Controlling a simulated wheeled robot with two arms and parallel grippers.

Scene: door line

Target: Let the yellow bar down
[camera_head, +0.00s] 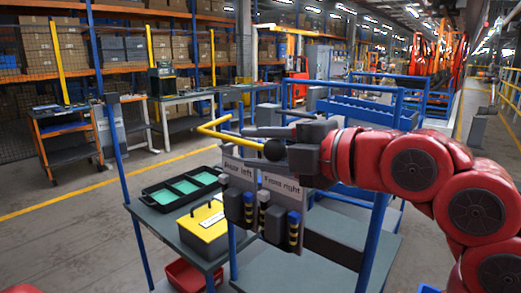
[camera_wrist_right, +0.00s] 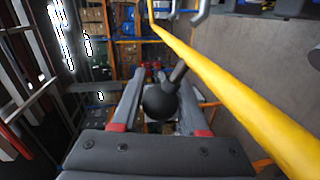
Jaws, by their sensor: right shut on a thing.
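The yellow bar (camera_head: 232,137) is a bent tube in the middle of the head view, raised above two signs, "Door left" (camera_head: 238,172) and "Front right" (camera_head: 281,187). In the right wrist view the bar (camera_wrist_right: 240,92) crosses diagonally, close to the camera. A black ball knob (camera_head: 274,150) is at its near end; in the wrist view the knob (camera_wrist_right: 160,102) sits on a short dark stem between my fingers. My right gripper (camera_head: 283,141) is shut on this knob; its fingers also show in the wrist view (camera_wrist_right: 160,100). My left gripper is out of view.
A blue frame post (camera_head: 112,130) stands left of the signs. Below are a black tray with green compartments (camera_head: 183,188), a yellow-topped box (camera_head: 208,222) and a red bin (camera_head: 188,274). Grey and yellow-striped units (camera_head: 293,232) hang under the signs. Floor at left is open.

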